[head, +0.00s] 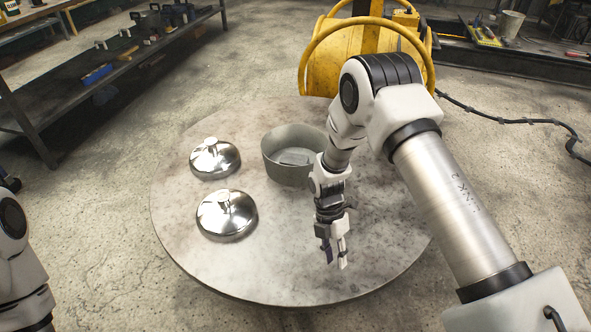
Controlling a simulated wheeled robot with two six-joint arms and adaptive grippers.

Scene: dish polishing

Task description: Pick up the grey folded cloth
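A grey, flat-looking piece (296,157) lies inside a grey round bowl (272,160) on the table; it may be the folded cloth, but it is too small to be sure. No other cloth shows. My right gripper (335,261) points down over the table, in front of the bowl and to its right, apart from it. Its two fingers are a little apart, with nothing visible between them. My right arm hides part of the bowl's right side. Only part of my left arm shows at the left edge, and its gripper is out of view.
The round table (290,275) also holds two shiny metal domed lids, one behind (215,160) and one in front (227,215), left of the bowl. The table's front is clear. A yellow frame (315,70) stands behind, and a shelf (110,75) stands at back left.

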